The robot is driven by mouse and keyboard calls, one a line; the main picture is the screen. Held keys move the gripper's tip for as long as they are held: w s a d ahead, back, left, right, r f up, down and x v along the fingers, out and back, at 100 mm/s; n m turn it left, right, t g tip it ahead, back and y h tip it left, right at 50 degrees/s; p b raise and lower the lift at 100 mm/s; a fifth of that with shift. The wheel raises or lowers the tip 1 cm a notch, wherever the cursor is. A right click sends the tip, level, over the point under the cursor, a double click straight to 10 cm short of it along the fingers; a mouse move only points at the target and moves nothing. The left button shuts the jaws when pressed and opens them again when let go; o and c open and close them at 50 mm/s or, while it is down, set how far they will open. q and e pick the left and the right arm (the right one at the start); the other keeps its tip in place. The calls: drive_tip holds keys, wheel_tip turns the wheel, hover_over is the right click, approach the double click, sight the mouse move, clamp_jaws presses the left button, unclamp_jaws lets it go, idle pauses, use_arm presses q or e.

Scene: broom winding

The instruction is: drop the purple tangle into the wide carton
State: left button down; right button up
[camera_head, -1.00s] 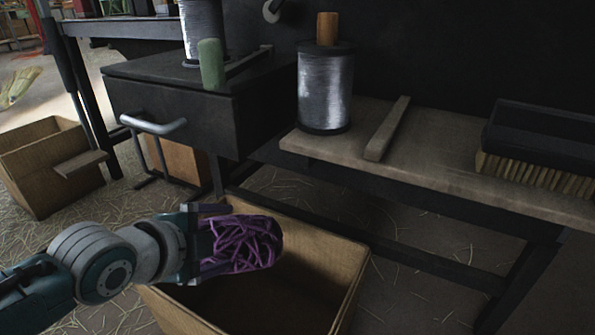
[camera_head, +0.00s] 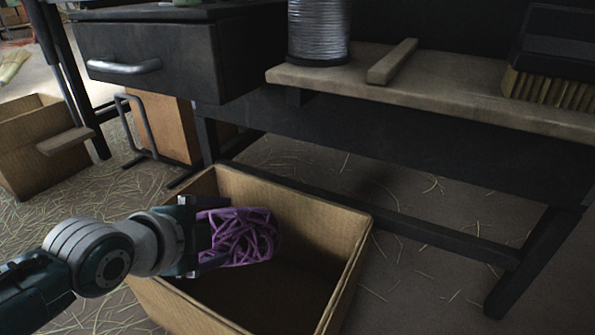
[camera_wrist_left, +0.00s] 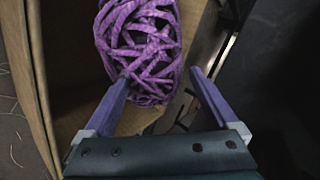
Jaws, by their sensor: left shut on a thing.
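The purple tangle (camera_head: 242,236) is a loose ball of purple strands. My left gripper (camera_head: 215,236) is shut on it and holds it over the wide carton (camera_head: 362,246), an open brown box on the floor. In the left wrist view the tangle (camera_wrist_left: 140,50) sits at the tips of the two purple fingers of my left gripper (camera_wrist_left: 158,85). The tangle and gripper hide part of the carton's left side and inside. My right gripper does not show.
A dark workbench with a drawer (camera_head: 150,58) and a wooden shelf (camera_head: 450,88) stands behind the carton. The shelf bears a wire spool (camera_head: 318,30), a wooden bar (camera_head: 392,62) and a brush (camera_head: 553,55). Another carton (camera_head: 30,150) stands at the left. Straw litters the floor.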

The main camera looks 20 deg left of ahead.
use_arm(q)
unclamp_jaws()
drive_tip(key=shift+r, duration=0.1)
drive_tip(key=p+v, duration=0.8)
drive_tip(key=v, duration=0.1)
drive_tip(key=shift+s+r, duration=0.3)
